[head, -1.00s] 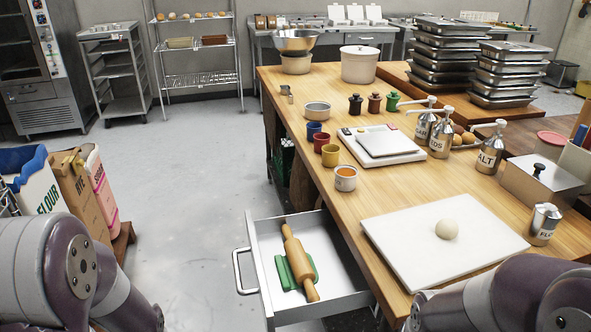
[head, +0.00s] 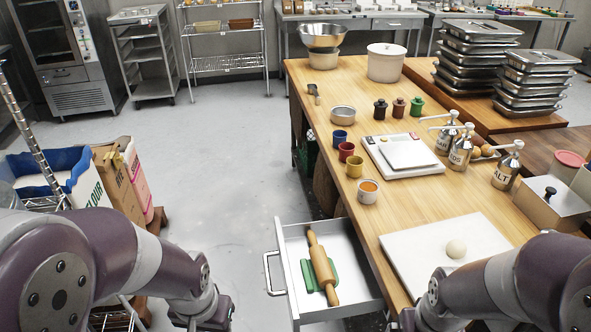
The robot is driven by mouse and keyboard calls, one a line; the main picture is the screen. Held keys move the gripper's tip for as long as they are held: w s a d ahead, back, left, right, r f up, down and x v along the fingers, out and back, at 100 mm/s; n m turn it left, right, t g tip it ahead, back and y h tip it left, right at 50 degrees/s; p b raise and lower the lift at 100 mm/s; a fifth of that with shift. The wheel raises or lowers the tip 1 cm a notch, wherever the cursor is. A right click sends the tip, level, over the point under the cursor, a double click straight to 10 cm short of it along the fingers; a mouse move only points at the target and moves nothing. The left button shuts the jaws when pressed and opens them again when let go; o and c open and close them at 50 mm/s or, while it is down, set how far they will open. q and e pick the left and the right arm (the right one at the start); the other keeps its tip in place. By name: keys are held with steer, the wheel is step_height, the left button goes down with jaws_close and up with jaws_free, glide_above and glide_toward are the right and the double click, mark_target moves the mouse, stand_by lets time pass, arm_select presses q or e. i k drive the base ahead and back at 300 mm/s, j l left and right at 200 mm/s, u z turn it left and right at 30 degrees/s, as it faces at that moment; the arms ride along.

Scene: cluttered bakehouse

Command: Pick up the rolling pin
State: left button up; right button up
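A wooden rolling pin (head: 322,262) lies lengthwise in the open drawer (head: 357,297) below the worktable. It rests across a green object (head: 309,275) whose shape is partly hidden under it. My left arm comes in from the left, and its end (head: 207,312) is at the bottom edge, on the floor side, left of the drawer and apart from it. My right arm reaches in from the lower right over the table corner, right of the drawer. Its gripper is cut off by the bottom edge. The fingers of both grippers are out of sight.
The drawer handle (head: 273,273) juts out left. A white board (head: 404,247) with a dough ball (head: 456,248) lies on the table above the drawer. Cups, a scale (head: 403,155) and pump bottles stand farther back. Bags and a blue-rimmed bin (head: 40,172) stand left. The floor between is clear.

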mark_target(326, 279)
steer(key=k+j, duration=0.1)
steer(key=j, duration=0.35)
steer(key=z, duration=1.25)
steer(key=u, duration=0.9)
steer(key=i+l+z, duration=0.15)
steer(key=i+z, duration=0.4)
steer(key=z, duration=0.25)
